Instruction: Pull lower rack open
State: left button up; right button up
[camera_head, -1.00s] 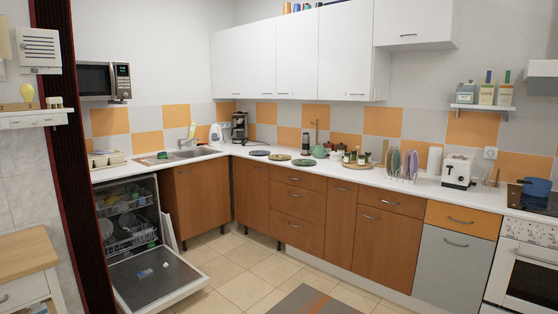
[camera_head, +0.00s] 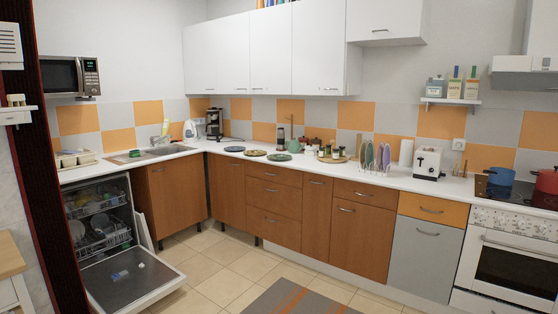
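The dishwasher stands under the counter at the left of the head view, with its door (camera_head: 130,277) folded down flat. Inside, the lower rack (camera_head: 103,240) holds dishes and appears to sit within the tub. An upper rack (camera_head: 95,203) with dishes shows above it. A small blue and white item (camera_head: 119,276) lies on the inside of the open door. Neither of my grippers is in view.
A dark red-black post (camera_head: 50,200) rises at the left, close beside the dishwasher. A wooden-topped cabinet (camera_head: 12,258) stands at the lower left. Tiled floor (camera_head: 215,262) is clear right of the door, with a grey mat (camera_head: 295,298) farther right.

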aim_at(112, 237)
jog(key=i, duration=1.35)
jog(key=i+j+u, duration=0.1)
jog(key=i, duration=2.65)
jog(key=i+u, duration=0.15)
jog(key=i, duration=1.2)
